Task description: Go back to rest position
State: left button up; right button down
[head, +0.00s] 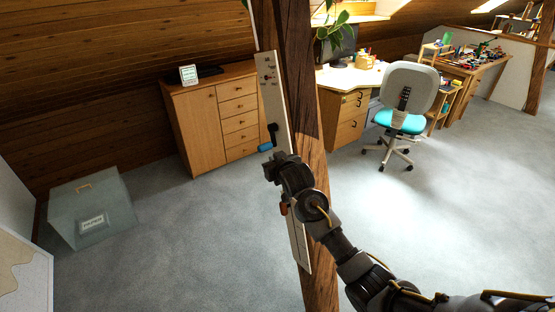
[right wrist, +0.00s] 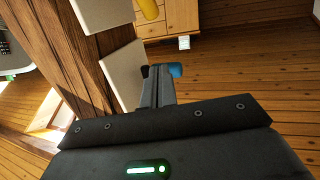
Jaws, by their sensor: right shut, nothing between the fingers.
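My right gripper (head: 270,160) is in the middle of the head view, its arm coming in from the lower right. It is shut and empty, just below a dark lever with a blue handle (head: 265,147). I cannot tell whether they touch. The lever is on a long pale panel (head: 271,85) fixed along a tilted timber post (head: 298,62). In the right wrist view the shut fingers (right wrist: 158,76) point toward the blue handle (right wrist: 175,69), and the post (right wrist: 75,75) rises at the left. My left gripper is not in view.
A wooden cabinet (head: 200,125) stands behind the post, and a grey box (head: 92,210) is at the left. A desk (head: 345,77), a chair with a turquoise seat (head: 400,121) and a workbench (head: 470,65) are at the right. Carpet (head: 190,240) lies clear left of the post.

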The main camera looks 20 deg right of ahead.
jog(key=s+d+f+n+g+b, duration=0.1)
jog(key=s+f, duration=0.1)
jog(key=f, duration=0.9)
jog(key=s+d+f+g+b, duration=0.1)
jog(key=s+f, duration=0.1)
jog(key=f, duration=0.9)
jog(key=s+d+f+g+b, duration=0.1)
jog(key=s+f+g, duration=0.1)
jog(key=s+f, duration=0.7)
jog(key=s+d+f+g, duration=0.1)
jog(key=s+f, duration=0.5)
jog(key=f, duration=0.7)
jog(key=s+d+f+g+b, duration=0.1)
jog(key=s+f+g, duration=0.1)
jog(key=s+f, duration=0.75)
jog(key=s+d+f+g+b, duration=0.15)
jog(key=s+f, duration=0.45)
jog(key=s, duration=0.6)
jog(key=s+f+g, duration=0.2)
jog(key=s+f, duration=0.1)
jog(key=s, duration=1)
jog(key=s+f+g, duration=0.2)
jog(key=s+f, duration=0.1)
jog(key=s, duration=0.9)
jog(key=shift+s, duration=0.4)
